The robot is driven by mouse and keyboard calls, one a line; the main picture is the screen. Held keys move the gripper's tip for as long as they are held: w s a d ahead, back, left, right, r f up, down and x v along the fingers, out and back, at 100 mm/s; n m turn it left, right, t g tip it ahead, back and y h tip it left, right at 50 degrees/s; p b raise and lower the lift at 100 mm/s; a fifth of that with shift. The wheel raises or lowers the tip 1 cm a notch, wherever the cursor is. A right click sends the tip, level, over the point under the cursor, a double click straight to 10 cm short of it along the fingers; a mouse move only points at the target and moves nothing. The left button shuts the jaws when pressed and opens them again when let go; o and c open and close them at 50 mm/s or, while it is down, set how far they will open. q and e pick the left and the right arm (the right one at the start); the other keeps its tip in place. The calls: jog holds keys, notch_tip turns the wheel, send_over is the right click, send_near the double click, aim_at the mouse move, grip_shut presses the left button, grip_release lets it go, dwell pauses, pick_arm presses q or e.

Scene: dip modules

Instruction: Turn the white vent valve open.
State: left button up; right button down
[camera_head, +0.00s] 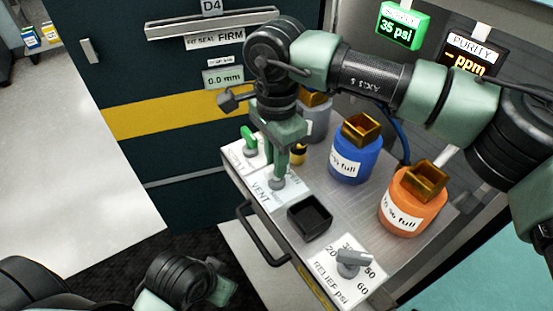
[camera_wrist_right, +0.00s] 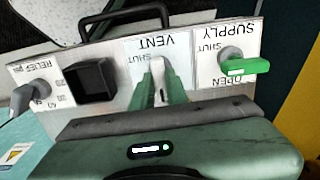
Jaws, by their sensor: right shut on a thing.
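The vent valve (camera_wrist_right: 157,66) is a pale handle on a white plate marked VENT (camera_wrist_right: 138,48), with a SHUT mark beside it. My right gripper (camera_wrist_right: 163,88) is over this plate with its green fingers closed on the handle, one on each side. In the head view the right gripper (camera_head: 278,180) reaches down to the VENT plate from above. The fingers hide much of the handle, so its exact angle is hard to tell. My left gripper (camera_head: 222,289) is low at the bottom of the head view, away from the panel, and its fingers do not show clearly.
The green SUPPLY valve (camera_head: 250,142) is close beside the vent plate. On the other side are a black square cup (camera_head: 310,215) and the grey RELIEF knob (camera_head: 352,262). Blue (camera_head: 355,160) and orange (camera_head: 410,205) containers stand behind. A black handle bar (camera_head: 262,245) runs along the front edge.

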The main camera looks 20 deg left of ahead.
dwell(0.4)
jog(key=c, duration=1.4)
grip_release()
